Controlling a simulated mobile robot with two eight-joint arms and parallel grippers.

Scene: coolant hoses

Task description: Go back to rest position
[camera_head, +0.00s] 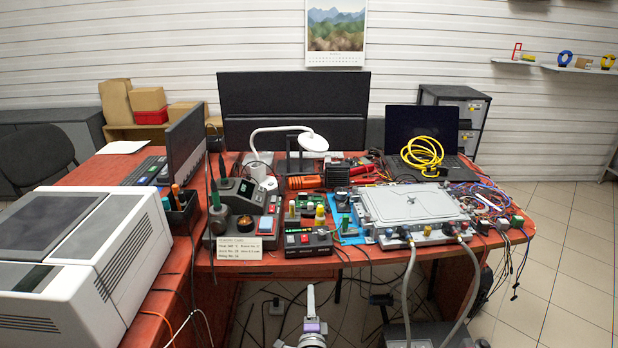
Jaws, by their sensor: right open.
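My right gripper (310,298) shows at the bottom middle as a pale grey piece above a purple band, low in front of the table. It is open, with nothing seen in it, and apart from the tabletop things. Its fingers are small and hard to tell apart. My left gripper is not in view. Two grey coolant hoses, a left one (410,285) and a right one (470,290), hang from the front of a flat metal unit (415,205) on the table. Their upper ends are at the connectors with blue and red parts. Their lower ends run toward a dark box (430,332) on the floor.
The red table (225,272) is crowded with a soldering station (250,195), a power supply (308,242), a laptop with a coiled yellow cable (422,155) and loose wires (485,197). A large printer (75,262) fills the left. Cables hang below the front edge. Tiled floor is free at right.

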